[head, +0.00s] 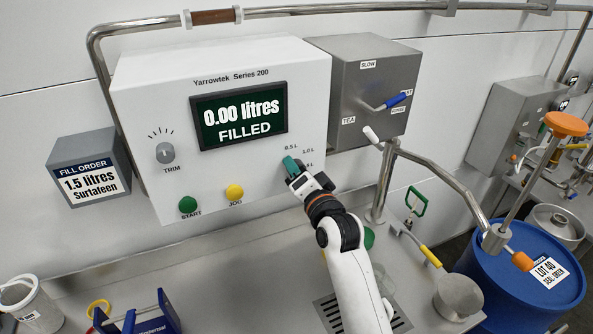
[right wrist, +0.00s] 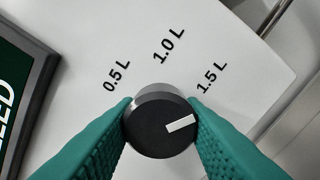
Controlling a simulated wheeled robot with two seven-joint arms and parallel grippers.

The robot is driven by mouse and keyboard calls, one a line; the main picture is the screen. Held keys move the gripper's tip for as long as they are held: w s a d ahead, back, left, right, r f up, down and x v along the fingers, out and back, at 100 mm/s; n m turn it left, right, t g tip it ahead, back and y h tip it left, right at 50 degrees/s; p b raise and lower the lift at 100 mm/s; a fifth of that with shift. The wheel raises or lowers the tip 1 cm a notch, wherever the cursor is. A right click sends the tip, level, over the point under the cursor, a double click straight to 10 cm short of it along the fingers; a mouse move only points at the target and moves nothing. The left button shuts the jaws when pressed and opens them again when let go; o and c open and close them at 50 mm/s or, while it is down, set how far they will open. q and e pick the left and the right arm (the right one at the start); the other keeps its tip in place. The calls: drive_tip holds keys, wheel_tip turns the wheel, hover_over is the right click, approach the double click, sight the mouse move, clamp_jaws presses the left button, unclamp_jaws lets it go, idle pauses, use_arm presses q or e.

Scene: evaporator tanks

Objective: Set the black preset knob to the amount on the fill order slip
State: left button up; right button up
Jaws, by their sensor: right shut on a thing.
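The fill order slip (head: 90,183) on the left grey box reads 1.5 litres Surtateen. My right gripper (head: 291,166) is at the lower right of the white Yarrowtek panel (head: 140,110). In the right wrist view its teal fingers (right wrist: 160,128) are shut on both sides of the black preset knob (right wrist: 150,138). The knob's white mark points right and slightly up, nearest the 1.5 L label (right wrist: 212,77). The 0.5 L (right wrist: 116,77) and 1.0 L (right wrist: 168,45) labels are farther counter-clockwise. The gripper hides the knob in the head view. My left gripper is not in view.
The display (head: 238,115) reads 0.00 litres FILLED. The trim knob (head: 165,152), green start button (head: 188,205) and yellow jog button (head: 234,192) are left of my gripper. A steel box with a blue-handled lever (head: 396,100) is to the right, above a jointed pipe.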

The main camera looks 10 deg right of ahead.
drive_tip(key=o, duration=1)
drive_tip(key=shift+d, duration=0.1)
drive_tip(key=s+b, duration=0.1)
drive_tip(key=s, duration=0.3)
drive_tip(key=s+d+b, duration=0.1)
drive_tip(key=s, duration=0.3)
drive_tip(key=s+d+b, duration=0.1)
drive_tip(key=s, duration=0.3)
drive_tip(key=shift+d, duration=0.15)
drive_tip(key=shift+w, duration=0.1)
